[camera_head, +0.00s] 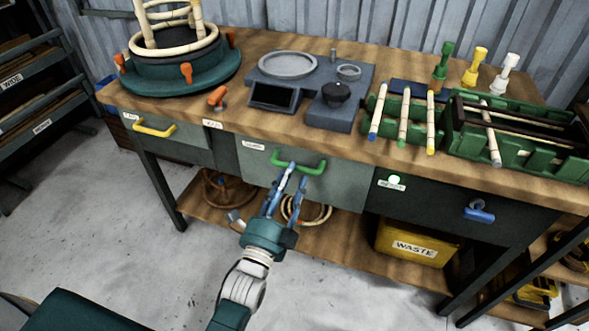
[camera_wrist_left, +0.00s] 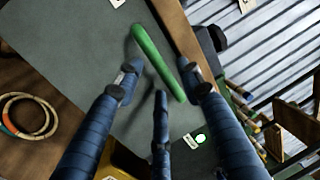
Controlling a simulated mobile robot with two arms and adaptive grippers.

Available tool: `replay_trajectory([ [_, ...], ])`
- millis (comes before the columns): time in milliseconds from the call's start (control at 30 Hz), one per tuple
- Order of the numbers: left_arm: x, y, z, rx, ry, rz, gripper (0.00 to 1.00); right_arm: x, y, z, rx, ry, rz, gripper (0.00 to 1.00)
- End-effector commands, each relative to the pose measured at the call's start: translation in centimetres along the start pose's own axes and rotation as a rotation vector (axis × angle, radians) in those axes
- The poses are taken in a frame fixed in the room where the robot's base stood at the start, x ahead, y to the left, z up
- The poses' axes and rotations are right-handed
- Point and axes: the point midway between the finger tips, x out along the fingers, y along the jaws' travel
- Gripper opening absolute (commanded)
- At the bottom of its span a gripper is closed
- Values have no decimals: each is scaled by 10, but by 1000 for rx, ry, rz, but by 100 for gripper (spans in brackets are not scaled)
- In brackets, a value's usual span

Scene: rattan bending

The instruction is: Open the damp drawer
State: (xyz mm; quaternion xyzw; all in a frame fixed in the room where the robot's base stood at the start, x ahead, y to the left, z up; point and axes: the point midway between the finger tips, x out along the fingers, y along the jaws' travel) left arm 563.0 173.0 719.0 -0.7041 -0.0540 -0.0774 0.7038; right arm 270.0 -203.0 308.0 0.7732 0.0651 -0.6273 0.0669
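Three drawers sit under the bench top, with a yellow, a green and a blue handle; their small labels are too small to read, so I cannot tell which is the damp one. The middle drawer (camera_head: 345,187) is grey-green and looks closed, with a green handle (camera_head: 313,168). My left gripper (camera_head: 294,178) is at this handle, its blue fingers spread. In the left wrist view the green handle (camera_wrist_left: 158,62) runs slantwise between the open fingertips (camera_wrist_left: 160,80). I cannot tell whether they touch it. My right gripper is not in view.
The yellow handle (camera_head: 154,129) is at left and the blue handle (camera_head: 479,212) at right. A small green light (camera_head: 394,179) glows beside the middle drawer. A lower shelf holds rattan coils and a yellow waste bin (camera_head: 412,244). The floor before the bench is clear.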

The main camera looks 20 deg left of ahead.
Motion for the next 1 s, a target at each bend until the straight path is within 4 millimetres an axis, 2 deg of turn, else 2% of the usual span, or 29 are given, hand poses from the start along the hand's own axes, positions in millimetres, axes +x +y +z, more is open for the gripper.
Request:
replay_trajectory([
  [100,19,0,0,0,1,-2,38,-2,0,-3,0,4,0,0],
  [233,32,0,0,0,1,-1,38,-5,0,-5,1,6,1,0],
  [600,37,1,0,-1,1,2,38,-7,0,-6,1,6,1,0],
  [800,36,1,0,-1,0,1,0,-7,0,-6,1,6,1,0],
  [1000,36,1,0,-1,0,1,0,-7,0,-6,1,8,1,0],
])
